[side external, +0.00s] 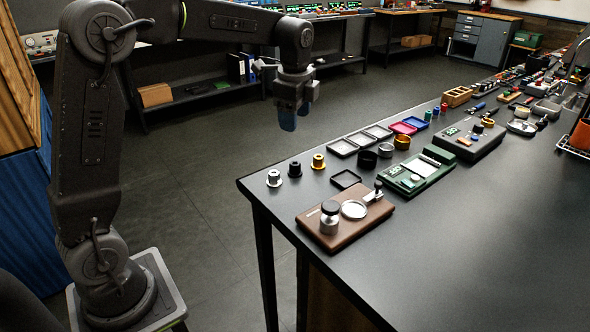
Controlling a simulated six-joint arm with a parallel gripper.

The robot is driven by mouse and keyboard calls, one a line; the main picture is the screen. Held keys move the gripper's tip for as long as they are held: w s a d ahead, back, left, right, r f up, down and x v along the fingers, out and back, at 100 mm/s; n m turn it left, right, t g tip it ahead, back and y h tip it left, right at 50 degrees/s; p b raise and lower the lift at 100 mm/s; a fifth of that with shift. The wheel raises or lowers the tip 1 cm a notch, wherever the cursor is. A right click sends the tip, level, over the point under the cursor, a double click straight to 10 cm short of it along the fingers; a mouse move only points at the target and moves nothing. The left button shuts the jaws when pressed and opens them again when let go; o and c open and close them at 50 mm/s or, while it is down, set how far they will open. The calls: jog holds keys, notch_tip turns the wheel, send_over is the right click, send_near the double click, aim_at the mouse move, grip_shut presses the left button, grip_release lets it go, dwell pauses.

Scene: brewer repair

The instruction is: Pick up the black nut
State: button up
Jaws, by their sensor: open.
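Three small flanged pieces like nuts stand in a row near the table's left corner: a silver one (274,178), a black one (295,169) and a gold one (318,162). The black nut is upright between the other two, with nothing on it. My gripper (288,117) hangs with its blue-tipped fingers pointing down, well apart from the nut. In the picture it is above the row, over the floor beyond the table's edge. It is open, and I see nothing in it.
A brown brewer base (338,224) and a green unit (412,176) lie right of the nuts. A small black tray (346,179), a black ring (367,160), a grey ring (385,150) and a gold ring (402,142) are close by. The table's right front (480,250) is clear.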

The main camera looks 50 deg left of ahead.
aim_at(295, 163)
jog(key=w+a+f+m+g, duration=0.1)
jog(key=w+a+f+m, duration=0.2)
jog(key=w+a+f, duration=0.15)
jog(key=f, duration=0.4)
jog(key=a+f, duration=0.1)
jog(key=f, duration=0.8)
jog(key=shift+a+f, duration=0.15)
jog(key=shift+f, duration=0.05)
jog(key=c, duration=1)
jog(key=shift+r, duration=0.1)
